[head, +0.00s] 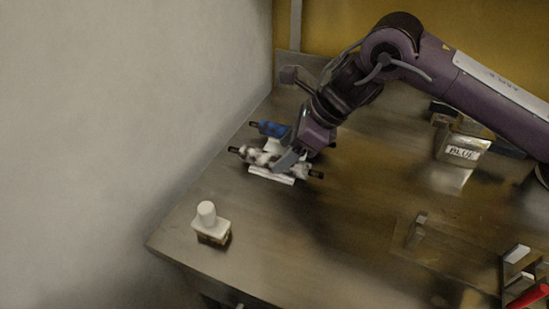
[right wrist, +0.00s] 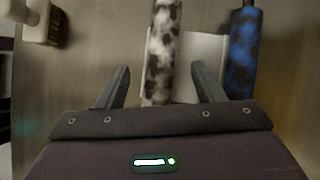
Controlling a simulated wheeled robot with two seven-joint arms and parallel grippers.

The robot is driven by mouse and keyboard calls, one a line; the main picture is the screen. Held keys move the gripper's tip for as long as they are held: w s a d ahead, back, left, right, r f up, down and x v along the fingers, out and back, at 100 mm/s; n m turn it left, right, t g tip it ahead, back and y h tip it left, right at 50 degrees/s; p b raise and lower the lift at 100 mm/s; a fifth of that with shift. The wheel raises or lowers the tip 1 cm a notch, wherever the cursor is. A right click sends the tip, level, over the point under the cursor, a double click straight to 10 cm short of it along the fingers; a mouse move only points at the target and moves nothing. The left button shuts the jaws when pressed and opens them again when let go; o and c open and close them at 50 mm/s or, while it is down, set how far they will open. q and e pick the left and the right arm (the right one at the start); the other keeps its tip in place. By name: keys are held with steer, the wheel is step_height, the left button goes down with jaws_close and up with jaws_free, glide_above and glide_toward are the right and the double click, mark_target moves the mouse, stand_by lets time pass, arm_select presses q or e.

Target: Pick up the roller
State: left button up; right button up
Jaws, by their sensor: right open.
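A roller mottled white and dark (head: 258,156) with black end pins lies across a white holder (head: 271,176) on the table. A blue roller (head: 271,129) lies behind it. My right gripper (head: 287,160) is low over the mottled roller. In the right wrist view, the fingers of my right gripper (right wrist: 161,68) are open. The mottled roller (right wrist: 163,40) runs between them, nearer the left finger, with clear gaps on both sides. The blue roller (right wrist: 242,50) is outside the right finger. My gripper body hides the mottled roller's near end there. My left gripper is not in view.
A white-topped block with a round knob (head: 207,214) stands near the front left edge. A container labelled BLUE (head: 463,150) is at right. A rack with a red item (head: 530,295) is at lower right. A wall (head: 120,110) borders the left; the middle table is clear.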

mark_target(279, 156)
steer(key=shift+x, duration=1.55)
steer(key=shift+w+r, duration=0.1)
steer(key=c, duration=1.3)
